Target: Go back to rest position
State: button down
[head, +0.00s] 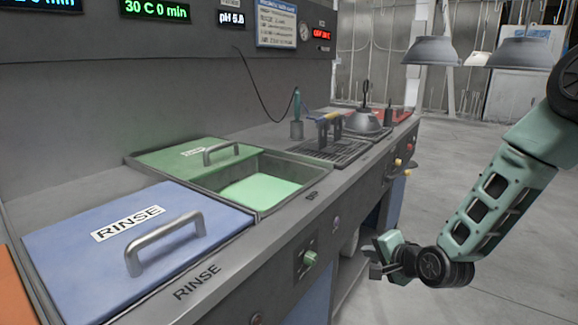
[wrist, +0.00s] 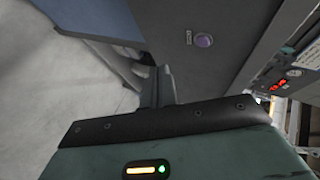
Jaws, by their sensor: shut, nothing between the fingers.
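My gripper (head: 378,268) hangs in front of the workbench at the lower right of the head view, below the level of the bench top. It is shut and holds nothing. My arm bends down to it from the right edge. In the wrist view the narrow fingers (wrist: 160,88) show close together beyond the gripper body, with the bench front behind them. The gripper appears apart from the bench, but the exact gap cannot be told.
The bench holds a blue lid (head: 125,255) marked RINSE, a green lid (head: 185,158) partly off a tank of green liquid (head: 258,190), and a dark rack (head: 338,150). More hoods (head: 432,51) hang at right. Floor at right is clear.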

jog(key=s+d+r+n+g+h, duration=0.2)
jog(key=s+d+r+n+g, duration=0.15)
jog(key=s, duration=0.45)
jog(key=s+d+r+n+g+h, duration=0.1)
jog(key=s+d+r+n+g, duration=0.2)
jog(key=s, duration=0.4)
jog(key=s+d+r+n+g+h, duration=0.25)
jog(key=s+d+n, duration=0.2)
jog(key=s, duration=0.35)
jog(key=s+a+r+n+g+y+p, duration=0.1)
jog(key=s+a+r+n, duration=0.1)
jog(key=s+a+n, duration=0.5)
jog(key=s+a+r+n+g, duration=0.1)
jog(key=s+a, duration=0.5)
jog(key=a, duration=0.5)
notch_tip(320, 180, up, 17)
jog(key=p, duration=1.7)
jog(key=shift+w+r+m+p, duration=0.2)
jog(key=shift+w+m+p, duration=0.1)
jog(key=shift+w, duration=0.05)
